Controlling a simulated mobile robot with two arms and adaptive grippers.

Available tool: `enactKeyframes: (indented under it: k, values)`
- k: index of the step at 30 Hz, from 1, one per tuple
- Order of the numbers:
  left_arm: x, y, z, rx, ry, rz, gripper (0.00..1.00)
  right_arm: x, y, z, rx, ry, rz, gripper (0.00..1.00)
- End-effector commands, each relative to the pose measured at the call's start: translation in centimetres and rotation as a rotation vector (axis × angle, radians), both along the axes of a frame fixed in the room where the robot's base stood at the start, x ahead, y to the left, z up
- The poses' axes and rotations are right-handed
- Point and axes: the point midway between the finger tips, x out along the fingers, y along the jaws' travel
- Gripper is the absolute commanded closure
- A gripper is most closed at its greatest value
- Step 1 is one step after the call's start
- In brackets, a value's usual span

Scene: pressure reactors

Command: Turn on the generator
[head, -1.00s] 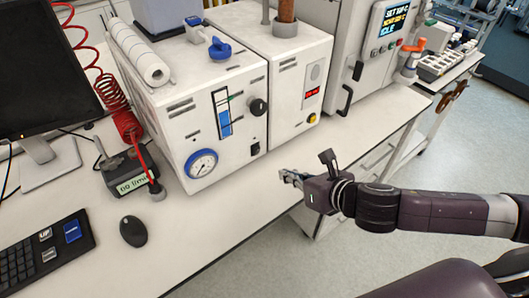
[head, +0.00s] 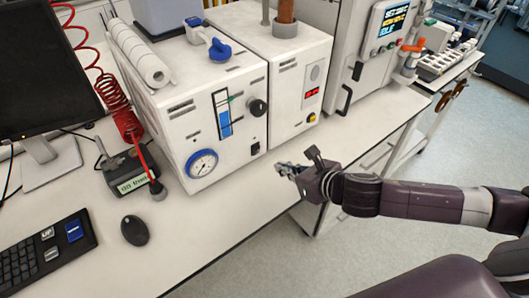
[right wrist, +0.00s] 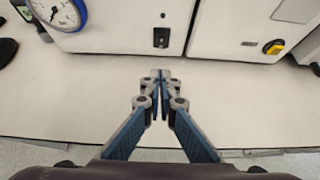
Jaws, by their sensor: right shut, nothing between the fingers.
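A white boxed unit (head: 178,130) with a round blue-rimmed gauge (head: 202,163), a blue level tube and a black knob (head: 258,107) stands on the bench. A small black switch (head: 255,148) is low on its front; the switch also shows in the right wrist view (right wrist: 161,38). No label shows which is the generator. My right gripper (head: 281,168) is shut and empty, in front of the units and apart from them. My left gripper is not in view.
A small grey device with a lit label (head: 136,184), a mouse (head: 134,230), a keyboard (head: 45,255) and a monitor (head: 40,70) are at the left. The reactor cabinet (head: 365,50) stands at the right. The bench's front strip is clear.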

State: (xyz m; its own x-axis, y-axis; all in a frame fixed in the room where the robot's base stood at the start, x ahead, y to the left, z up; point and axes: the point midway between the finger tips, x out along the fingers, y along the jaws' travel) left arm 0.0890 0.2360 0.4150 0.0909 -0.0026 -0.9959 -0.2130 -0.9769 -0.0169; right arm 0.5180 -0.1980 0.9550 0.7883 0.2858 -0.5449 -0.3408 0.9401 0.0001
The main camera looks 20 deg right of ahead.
Motion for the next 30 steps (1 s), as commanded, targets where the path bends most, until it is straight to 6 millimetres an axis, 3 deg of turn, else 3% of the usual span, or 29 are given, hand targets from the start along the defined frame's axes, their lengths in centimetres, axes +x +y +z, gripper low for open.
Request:
enactKeyframes:
  k: [8, 15, 30]
  values:
    - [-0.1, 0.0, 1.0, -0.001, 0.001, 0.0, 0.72, 4.3, 1.7, -2.8, 0.003, 0.0, 0.001, 1.0]
    - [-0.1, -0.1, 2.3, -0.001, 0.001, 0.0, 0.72, 7.1, 2.7, -1.9, 0.001, -0.001, 0.001, 1.0]
    - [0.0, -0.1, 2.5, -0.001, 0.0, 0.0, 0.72, 7.7, 2.9, -1.8, 0.0, 0.0, 0.001, 1.0]
